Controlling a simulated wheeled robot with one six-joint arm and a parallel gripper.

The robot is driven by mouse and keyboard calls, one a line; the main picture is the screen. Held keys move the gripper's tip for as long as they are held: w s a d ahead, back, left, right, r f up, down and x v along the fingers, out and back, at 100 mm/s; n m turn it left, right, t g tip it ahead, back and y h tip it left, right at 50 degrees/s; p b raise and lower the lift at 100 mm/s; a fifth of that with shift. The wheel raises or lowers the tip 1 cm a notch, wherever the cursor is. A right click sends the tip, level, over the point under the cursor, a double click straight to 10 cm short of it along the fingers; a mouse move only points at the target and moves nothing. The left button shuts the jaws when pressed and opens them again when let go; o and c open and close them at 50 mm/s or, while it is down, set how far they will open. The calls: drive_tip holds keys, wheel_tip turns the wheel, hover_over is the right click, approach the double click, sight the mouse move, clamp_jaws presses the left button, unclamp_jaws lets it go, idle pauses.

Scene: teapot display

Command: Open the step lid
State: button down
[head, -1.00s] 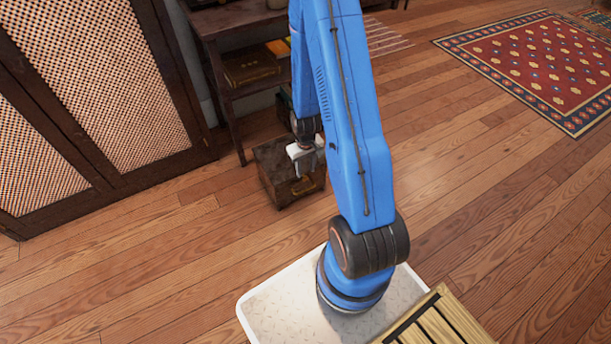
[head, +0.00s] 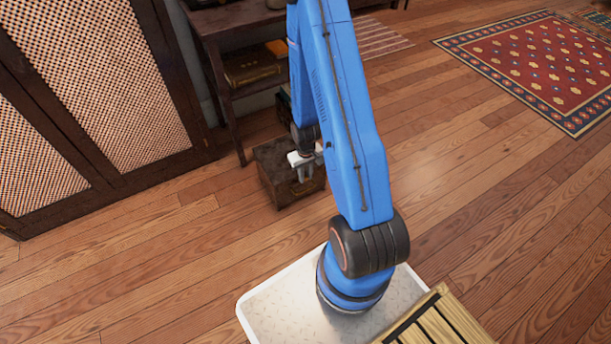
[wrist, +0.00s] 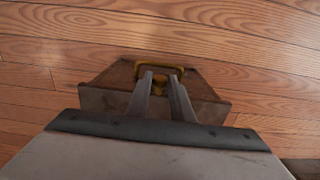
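The step is a small dark wooden box (head: 273,161) on the floor, with its lid down as far as I can see. In the wrist view the box (wrist: 205,98) shows a brass handle (wrist: 140,66) and a small brass piece (wrist: 160,82). My gripper (head: 304,178) is at the front of the box in the head view, fingers pointing down. In the wrist view my gripper (wrist: 160,75) has its fingers apart, with the brass piece showing between them. I cannot tell whether the fingers touch the handle.
A dark shelf (head: 237,98) with books stands behind the box. A cabinet with woven doors (head: 95,75) is at the left. A patterned red rug (head: 545,65) lies at the far right. The wooden floor (head: 470,200) right of my arm is clear.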

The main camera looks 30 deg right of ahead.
drive_tip(key=shift+r, duration=0.1)
drive_tip(key=shift+w+r+g, duration=0.3)
drive_tip(key=shift+r+g, duration=0.55)
drive_tip(key=shift+g, duration=0.15)
drive_tip(key=w+d+r+g, duration=0.1)
drive_tip(key=w+r+g, duration=0.3)
drive_tip(key=w+r, duration=1.2)
drive_tip(key=shift+w+d+r+y, duration=0.25)
drive_tip(key=shift+r+y, duration=0.05)
drive_tip(key=shift+r, duration=1.65)
